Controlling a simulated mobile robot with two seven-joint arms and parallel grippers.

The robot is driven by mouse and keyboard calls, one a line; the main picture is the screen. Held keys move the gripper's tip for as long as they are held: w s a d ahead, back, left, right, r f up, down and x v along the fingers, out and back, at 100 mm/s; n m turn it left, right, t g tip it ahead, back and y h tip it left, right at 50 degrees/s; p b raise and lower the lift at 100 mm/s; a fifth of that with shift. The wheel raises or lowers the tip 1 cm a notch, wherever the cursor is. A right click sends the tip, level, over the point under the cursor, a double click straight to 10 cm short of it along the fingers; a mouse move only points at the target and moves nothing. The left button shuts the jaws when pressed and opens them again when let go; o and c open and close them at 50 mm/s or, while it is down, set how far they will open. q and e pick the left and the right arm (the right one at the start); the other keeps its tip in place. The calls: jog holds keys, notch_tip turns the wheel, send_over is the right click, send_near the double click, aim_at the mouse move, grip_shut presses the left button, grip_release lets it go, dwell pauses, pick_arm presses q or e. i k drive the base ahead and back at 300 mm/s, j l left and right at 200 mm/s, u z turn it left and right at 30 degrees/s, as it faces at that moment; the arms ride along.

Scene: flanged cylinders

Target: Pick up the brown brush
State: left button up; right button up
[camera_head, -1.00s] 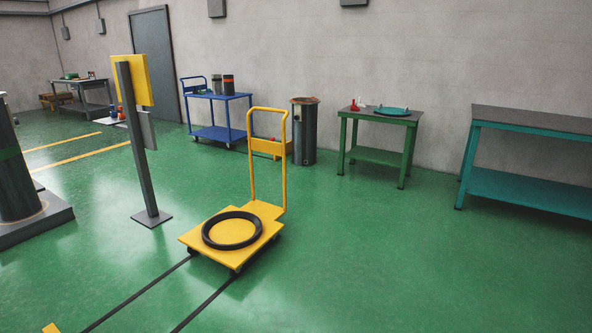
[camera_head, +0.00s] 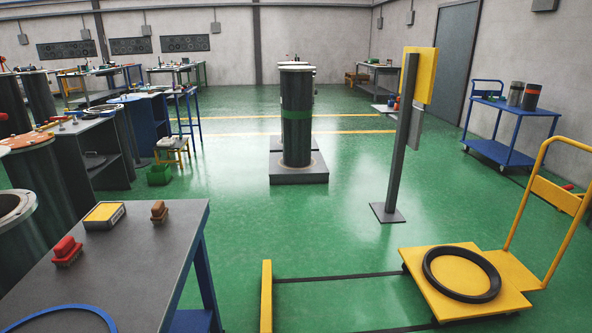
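The brown brush (camera_head: 158,212) stands on the dark grey top of a near table (camera_head: 130,262) at the lower left of the head view. It is small, with its bristles down. A red brush (camera_head: 67,251) sits farther left and nearer to me. Neither of my grippers shows in the view, so their state and distance from the brush are hidden.
A blue ring (camera_head: 60,308) lies on the table's near part. A yellow cart (camera_head: 455,290) with a black ring is at lower right. Tall dark cylinders (camera_head: 296,125) stand beyond. Green floor between is open.

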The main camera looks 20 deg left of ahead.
aim_at(159, 212)
jog(key=i+u, duration=0.1)
jog(key=u, duration=0.35)
jog(key=i+u, duration=0.1)
jog(key=u, duration=0.3)
jog(key=i+l+u, duration=0.1)
jog(key=u, duration=0.35)
jog(key=i+l+u, duration=0.1)
jog(key=u, duration=0.35)
